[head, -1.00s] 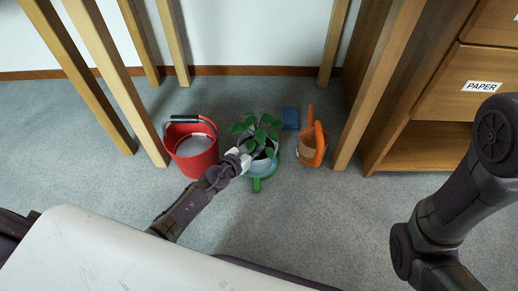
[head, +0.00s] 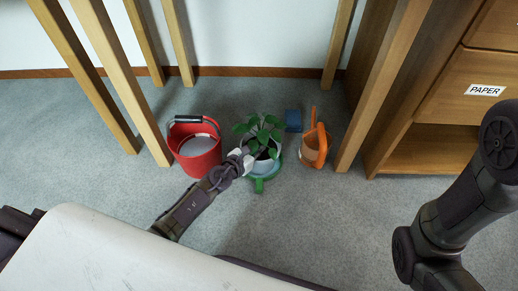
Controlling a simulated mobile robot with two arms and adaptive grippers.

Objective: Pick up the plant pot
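The plant pot (head: 267,166) is pale blue-grey and holds a leafy green plant (head: 262,131). My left gripper (head: 247,157) is at the pot's left side, at the rim below the leaves. Its fingers are small and partly hidden by the leaves and wrist, so I cannot tell whether they are closed on the pot. My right arm shows at the right edge, but its gripper is out of view.
A red bucket (head: 197,147) stands close left of the pot. An orange watering can (head: 315,146) and a blue object (head: 293,120) are to the right. Wooden legs (head: 100,60) and a drawer cabinet labelled PAPER (head: 450,100) flank the space. Grey carpet (head: 310,215) is clear in front.

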